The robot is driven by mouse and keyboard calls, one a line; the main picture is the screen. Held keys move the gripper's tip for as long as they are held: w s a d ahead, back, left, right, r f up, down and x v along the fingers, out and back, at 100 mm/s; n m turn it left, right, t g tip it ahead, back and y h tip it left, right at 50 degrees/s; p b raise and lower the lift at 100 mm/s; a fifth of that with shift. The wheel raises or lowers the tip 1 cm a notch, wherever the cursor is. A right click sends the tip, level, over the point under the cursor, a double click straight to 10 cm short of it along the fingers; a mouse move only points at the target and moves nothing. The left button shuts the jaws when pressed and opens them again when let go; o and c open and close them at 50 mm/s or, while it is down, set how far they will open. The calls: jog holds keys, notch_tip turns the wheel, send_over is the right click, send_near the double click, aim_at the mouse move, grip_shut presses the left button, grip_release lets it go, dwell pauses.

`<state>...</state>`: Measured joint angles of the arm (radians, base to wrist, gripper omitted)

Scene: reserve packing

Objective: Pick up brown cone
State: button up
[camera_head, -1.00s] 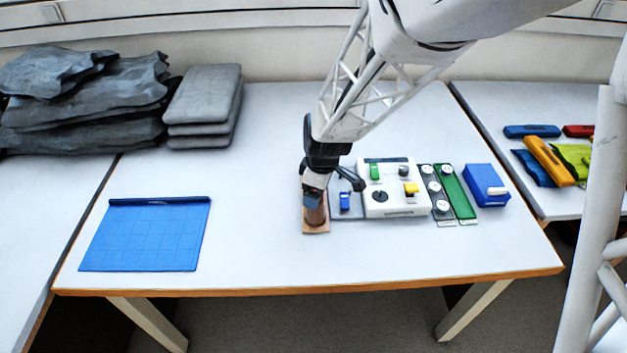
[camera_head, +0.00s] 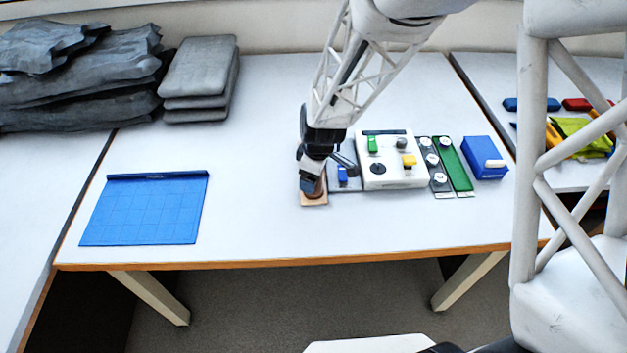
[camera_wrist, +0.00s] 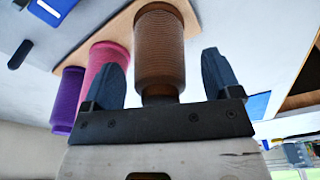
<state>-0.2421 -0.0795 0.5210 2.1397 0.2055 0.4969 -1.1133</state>
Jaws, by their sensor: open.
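The brown cone (camera_wrist: 160,50) is a ribbed spool-like cone standing on a tan wooden board (camera_wrist: 92,38) in the wrist view. My gripper (camera_wrist: 163,68) is open, with one dark blue finger on each side of the cone. Gaps show between the fingers and the cone. A pink cone (camera_wrist: 108,62) and a purple cone (camera_wrist: 68,98) stand in a row beside it on the same board. In the head view my gripper (camera_head: 311,188) is low over the board (camera_head: 314,202) and hides most of the cones.
A white control box (camera_head: 392,178) with coloured parts stands just right of my gripper, with a blue box (camera_head: 485,158) further right. A blue gridded mat (camera_head: 145,212) lies at the left. The table between mat and board is clear. Grey foam pads (camera_head: 200,75) are stacked behind.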

jog(key=shift+f, duration=0.4)
jog(key=c, duration=1.1)
jog(key=shift+r, duration=0.2)
notch_tip(320, 180, up, 10)
jog(key=shift+f, duration=0.15)
jog(key=shift+w, duration=0.1)
dwell(0.7)
